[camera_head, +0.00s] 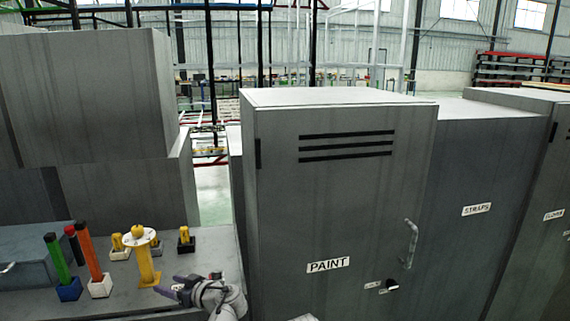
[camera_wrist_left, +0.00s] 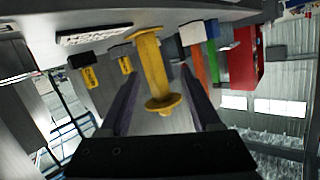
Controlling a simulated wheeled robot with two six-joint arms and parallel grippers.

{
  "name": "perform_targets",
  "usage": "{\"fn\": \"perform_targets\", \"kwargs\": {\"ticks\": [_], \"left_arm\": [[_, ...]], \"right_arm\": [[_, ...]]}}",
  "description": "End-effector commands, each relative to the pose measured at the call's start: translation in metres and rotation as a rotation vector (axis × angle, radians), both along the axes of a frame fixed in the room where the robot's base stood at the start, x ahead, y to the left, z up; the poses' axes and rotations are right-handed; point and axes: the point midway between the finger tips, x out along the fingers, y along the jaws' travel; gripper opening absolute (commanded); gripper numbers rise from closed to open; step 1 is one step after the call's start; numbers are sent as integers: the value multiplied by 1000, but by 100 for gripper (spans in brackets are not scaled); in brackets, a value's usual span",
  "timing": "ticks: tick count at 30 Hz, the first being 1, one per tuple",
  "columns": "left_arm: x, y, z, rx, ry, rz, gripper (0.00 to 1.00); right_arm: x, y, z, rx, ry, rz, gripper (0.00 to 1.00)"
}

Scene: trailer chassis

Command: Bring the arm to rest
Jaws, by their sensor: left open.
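My left gripper (camera_head: 172,286) is low in the head view, over the bench, pointing left. Its jaws are open. A yellow flanged post (camera_head: 146,264) with a pale round top stands upright just beyond and left of the fingertips. In the left wrist view the same yellow post (camera_wrist_left: 153,66) appears between the two dark fingers, with no visible contact on either side. I cannot tell how deep it sits between them. My right gripper is not in view.
The grey bench (camera_head: 205,262) carries a green stick (camera_head: 57,259) and an orange stick (camera_head: 88,252) in holders, with small yellow pieces (camera_head: 185,236) behind. A tall grey PAINT cabinet (camera_head: 335,200) stands close on the right. A grey case (camera_head: 30,255) lies at the left.

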Motion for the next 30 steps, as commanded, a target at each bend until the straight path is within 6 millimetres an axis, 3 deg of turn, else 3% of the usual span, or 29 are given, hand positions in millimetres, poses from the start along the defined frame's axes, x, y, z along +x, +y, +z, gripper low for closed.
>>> {"fn": "perform_targets", "kwargs": {"ticks": [8,11,15,21,24,30], "left_arm": [[-40,-51,-37,-166,385,-97,64],[-67,-89,-55,-258,610,-208,64],[-114,-153,-74,-392,939,-456,64],[-166,-220,-80,-505,1224,-790,64],[-180,-237,-80,-530,1287,-888,64],[-187,-244,-80,-542,1317,-939,64]], "right_arm": [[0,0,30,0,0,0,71],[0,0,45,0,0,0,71],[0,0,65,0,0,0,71],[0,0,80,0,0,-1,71],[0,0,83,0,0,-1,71],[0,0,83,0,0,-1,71]]}}
